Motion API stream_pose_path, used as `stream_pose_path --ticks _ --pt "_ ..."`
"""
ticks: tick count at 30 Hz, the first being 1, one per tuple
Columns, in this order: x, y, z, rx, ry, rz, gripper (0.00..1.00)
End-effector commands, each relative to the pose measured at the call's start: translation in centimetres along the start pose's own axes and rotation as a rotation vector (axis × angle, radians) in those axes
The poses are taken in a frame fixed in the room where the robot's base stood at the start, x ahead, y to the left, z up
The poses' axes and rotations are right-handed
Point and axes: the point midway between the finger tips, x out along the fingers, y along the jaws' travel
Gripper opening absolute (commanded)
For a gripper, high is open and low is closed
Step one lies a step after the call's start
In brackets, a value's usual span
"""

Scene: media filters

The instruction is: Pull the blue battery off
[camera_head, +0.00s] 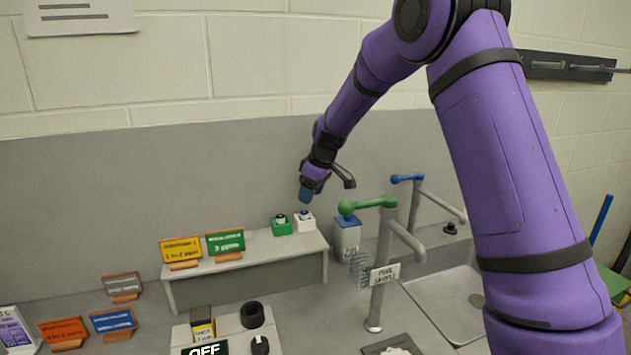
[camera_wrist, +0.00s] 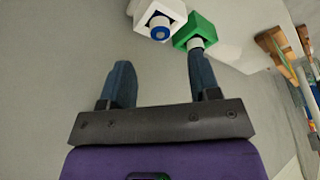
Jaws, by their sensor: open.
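No thing is clearly a battery; the blue part nearest my gripper is a small blue-ringed round piece (camera_wrist: 160,31) in a white block (camera_wrist: 150,12) in the wrist view. Beside it is a green block (camera_wrist: 192,32) with a pale round piece (camera_wrist: 196,43). The white block (camera_head: 304,223) and green block (camera_head: 281,228) sit side by side on the raised shelf in the head view. My gripper (camera_head: 306,195) hangs above them; its two blue fingers (camera_wrist: 160,75) are apart, with nothing between them. The right finger overlaps the green block's lower edge in the picture; contact cannot be told.
A white bottle with a blue top (camera_head: 347,236) and a green-handled tap (camera_head: 383,250) stand right of the shelf. A blue-handled tap (camera_head: 412,195) and sink (camera_head: 445,300) lie farther right. Yellow (camera_head: 181,249) and green (camera_head: 225,242) signs stand on the shelf (camera_head: 245,270).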

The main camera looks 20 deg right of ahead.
Motion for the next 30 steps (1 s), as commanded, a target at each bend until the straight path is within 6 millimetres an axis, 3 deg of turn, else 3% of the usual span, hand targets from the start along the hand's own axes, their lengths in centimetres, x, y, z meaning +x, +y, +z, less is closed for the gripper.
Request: stream_pose_path --ticks 3,10,24,26,30 --pt "2.1 0.0 0.1 0.001 -0.003 -0.002 0.57" --pt "5.0 0.0 0.0 0.0 -0.002 -0.001 0.57" --pt "6.0 0.0 0.0 0.001 0.0 0.001 0.57" --pt "6.0 0.0 0.0 0.001 0.0 0.001 0.45" --pt "6.0 0.0 0.0 0.001 0.0 0.001 0.13"
